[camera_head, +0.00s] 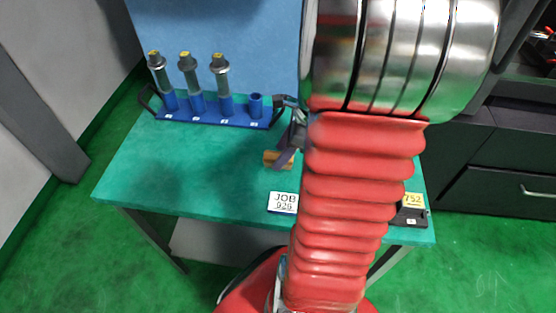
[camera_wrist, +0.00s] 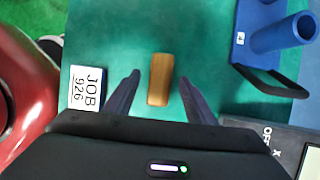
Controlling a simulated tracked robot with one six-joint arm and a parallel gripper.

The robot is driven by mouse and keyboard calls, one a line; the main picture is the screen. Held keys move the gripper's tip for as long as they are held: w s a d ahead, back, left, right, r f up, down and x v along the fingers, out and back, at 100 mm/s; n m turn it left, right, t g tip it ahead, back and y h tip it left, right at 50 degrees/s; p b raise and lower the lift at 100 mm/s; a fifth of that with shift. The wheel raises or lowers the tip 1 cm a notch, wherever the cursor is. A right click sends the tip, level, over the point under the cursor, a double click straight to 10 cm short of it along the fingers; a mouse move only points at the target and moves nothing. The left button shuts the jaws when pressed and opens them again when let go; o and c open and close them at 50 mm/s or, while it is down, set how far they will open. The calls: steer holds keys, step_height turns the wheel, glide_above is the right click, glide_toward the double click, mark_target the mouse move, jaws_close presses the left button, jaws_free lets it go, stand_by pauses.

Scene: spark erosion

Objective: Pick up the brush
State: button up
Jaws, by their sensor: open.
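The brush, seen as a wooden brown block (camera_wrist: 160,79), lies on the green table. It also shows in the head view (camera_head: 272,158), partly hidden by my gripper. My gripper (camera_wrist: 160,77) is open, with one dark finger on each side of the block in the wrist view and visible gaps between. In the head view, my gripper (camera_head: 286,152) is beside and over the block, largely hidden by my red arm. I cannot tell how high the fingertips are above the table.
A blue rack (camera_head: 215,117) with several sockets stands at the table's back left; three hold grey tools and the right one is empty. A JOB 926 card (camera_head: 283,202) lies at the front. A dark item with a yellow 752 label (camera_head: 412,199) sits at the right.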

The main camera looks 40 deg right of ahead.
steer(key=shift+x, duration=1.2)
steer(key=shift+c, duration=0.6)
steer(key=c, duration=1.1)
